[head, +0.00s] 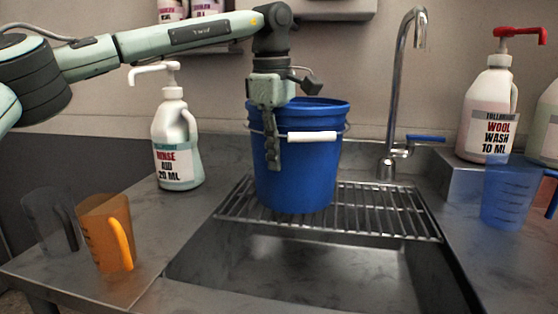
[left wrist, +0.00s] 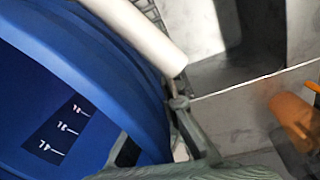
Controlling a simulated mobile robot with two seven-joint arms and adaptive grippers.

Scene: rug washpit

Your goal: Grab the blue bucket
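The blue bucket (head: 300,175) stands upright on the wire rack over the sink, its white handle grip (head: 311,137) hanging at the front. My left gripper (head: 272,160) points down at the front left of its rim, with one finger in front of the outer wall. In the left wrist view the bucket's inside (left wrist: 60,110) shows volume marks, and the white grip (left wrist: 135,35) lies close by. My left fingers (left wrist: 155,140) appear to straddle the rim; whether they press on it is unclear. My right gripper is not in view.
A steel rack (head: 385,215) spans the sink basin (head: 300,275). A tap (head: 392,110) rises behind, right of the bucket. A rinse bottle (head: 175,145) and an orange jug (head: 105,235) stand left. A wool wash bottle (head: 487,115) and a clear blue jug (head: 508,195) stand right.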

